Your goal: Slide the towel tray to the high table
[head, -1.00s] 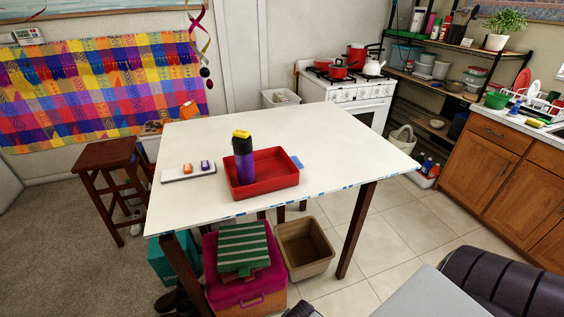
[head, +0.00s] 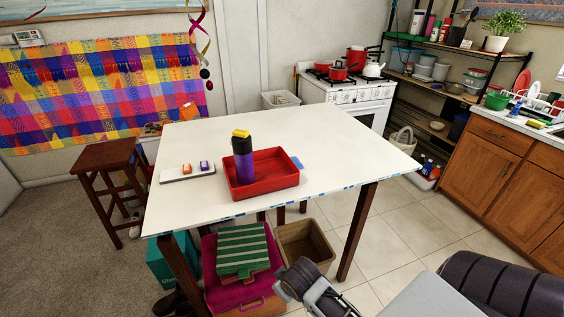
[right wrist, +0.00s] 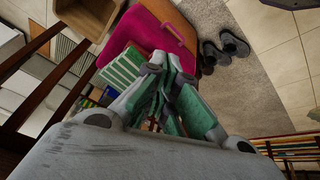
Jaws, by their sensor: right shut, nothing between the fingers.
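A green-and-white striped towel (head: 241,246) lies on top of a stack of boxes beneath the near edge of the high white table (head: 340,140). Whatever tray lies under the towel is mostly hidden. In the right wrist view the towel (right wrist: 122,68) shows just beyond and to the left of the fingers. My right gripper (right wrist: 172,62) is shut and empty. In the head view its arm comes up from the bottom, right of the stack. My left gripper is not in view.
A red tray (head: 277,170) with a purple bottle, and a white board (head: 188,173), stand on the table. A pink box (right wrist: 150,32) is under the towel. A brown bin (head: 306,262) stands to the right. Table legs flank the stack. A wooden stool (head: 105,150) stands left.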

